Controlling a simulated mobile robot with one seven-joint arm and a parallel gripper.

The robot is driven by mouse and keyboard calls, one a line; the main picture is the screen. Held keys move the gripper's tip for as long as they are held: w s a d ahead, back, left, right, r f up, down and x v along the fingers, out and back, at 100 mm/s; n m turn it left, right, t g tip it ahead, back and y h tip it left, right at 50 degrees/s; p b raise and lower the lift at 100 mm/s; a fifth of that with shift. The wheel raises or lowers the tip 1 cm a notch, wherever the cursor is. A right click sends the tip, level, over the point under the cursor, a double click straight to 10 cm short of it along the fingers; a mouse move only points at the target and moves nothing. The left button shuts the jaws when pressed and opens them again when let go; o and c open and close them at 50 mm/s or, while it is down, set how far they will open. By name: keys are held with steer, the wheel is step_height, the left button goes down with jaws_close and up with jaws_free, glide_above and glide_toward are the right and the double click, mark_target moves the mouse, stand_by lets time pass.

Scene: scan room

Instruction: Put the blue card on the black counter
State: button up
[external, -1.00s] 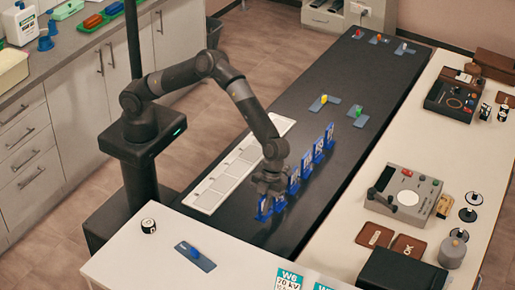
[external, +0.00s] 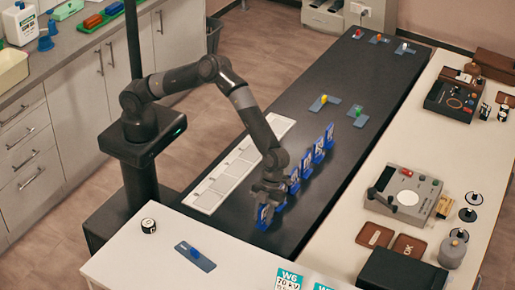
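Several blue cards with pale markings (external: 318,150) stand upright in a row on the black counter (external: 335,82). My gripper (external: 266,200) is low over the near end of this row, by the nearest upright blue card (external: 265,217). The fingers are dark and small and partly cover the cards, so I cannot tell whether they are open or grip a card. A flat slate-blue card with a blue knob (external: 195,257) lies on the near white counter (external: 150,262), apart from my gripper. Similar flat cards with yellow (external: 323,102) and green (external: 358,112) knobs lie on the black counter.
A white sectioned tray (external: 208,199) lies along the counter's left edge, beside my arm. A black-and-white ball-like item (external: 149,226) stands on the near white counter. The right white counter holds a grey control box (external: 404,193). The black counter's middle is largely clear.

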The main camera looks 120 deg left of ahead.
steer(key=v, duration=1.1)
steer(key=s+a+r+n+t+y, duration=0.1)
steer(key=s+a+r+n+y, duration=0.2)
steer(key=s+r, duration=0.75)
steer(key=s+a+r+n+t+y, duration=0.1)
steer(key=s+a+r+n, duration=0.15)
steer(key=s, duration=0.55)
steer(key=s+a+r+n+t, duration=0.1)
steer(key=s+a+r+n, duration=0.1)
steer(key=s+r+n, duration=0.35)
steer(key=s+a+r+n+t+y, duration=0.1)
steer(key=s+a+n, duration=0.15)
steer(key=s, duration=0.75)
steer(key=s+a+f+n, duration=0.1)
steer(key=s+a+n, duration=0.1)
steer(key=s, duration=0.3)
steer(key=s+a+f+n+t, duration=0.1)
steer(key=s+a+f+n, duration=0.1)
steer(key=s, duration=0.4)
steer(key=shift+s+n+t, duration=0.25)
steer(key=shift+n+t, duration=0.05)
steer(key=shift+n, duration=0.05)
